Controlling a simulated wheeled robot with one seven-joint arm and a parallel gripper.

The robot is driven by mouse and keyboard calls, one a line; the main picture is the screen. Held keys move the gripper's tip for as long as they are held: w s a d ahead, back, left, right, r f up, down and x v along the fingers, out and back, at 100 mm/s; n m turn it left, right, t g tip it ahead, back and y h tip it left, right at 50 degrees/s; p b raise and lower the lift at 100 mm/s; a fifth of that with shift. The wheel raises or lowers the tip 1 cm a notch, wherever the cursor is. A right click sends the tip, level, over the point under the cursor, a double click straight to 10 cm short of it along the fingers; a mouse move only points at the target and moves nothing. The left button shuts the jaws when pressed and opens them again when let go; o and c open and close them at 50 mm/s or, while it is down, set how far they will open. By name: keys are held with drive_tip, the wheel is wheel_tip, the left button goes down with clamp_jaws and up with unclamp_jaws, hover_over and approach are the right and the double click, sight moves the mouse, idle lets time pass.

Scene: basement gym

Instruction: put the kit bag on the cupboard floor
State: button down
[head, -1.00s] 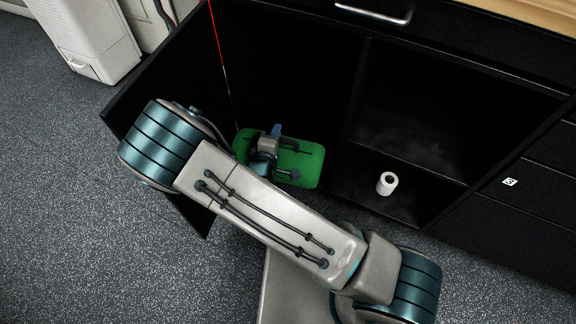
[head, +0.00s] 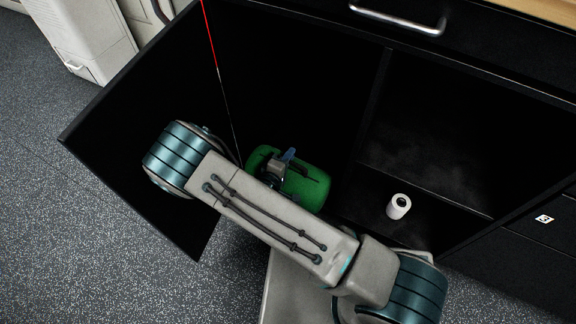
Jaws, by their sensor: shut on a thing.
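The kit bag (head: 312,187) is green with dark handles and shows in the middle of the head view, at the open black cupboard (head: 388,110). My gripper (head: 281,170) is at the top of the bag and shut on it. My forearm covers the lower left part of the bag. The bag is in the left part of the cupboard's opening. I cannot tell whether its underside touches the cupboard floor.
A white roll (head: 398,206) stands on the cupboard floor to the right, beyond an upright divider (head: 372,95). The open door (head: 150,130) is on the left. A drawer handle (head: 398,20) is above. Pale cabinets (head: 80,35) stand at the upper left.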

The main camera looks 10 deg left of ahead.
drive_tip(key=shift+f+b, duration=0.6)
drive_tip(key=shift+f, duration=0.85)
drive_tip(key=shift+f, duration=0.2)
drive_tip(key=c, duration=1.5)
unclamp_jaws()
drive_tip(key=shift+o, duration=0.2)
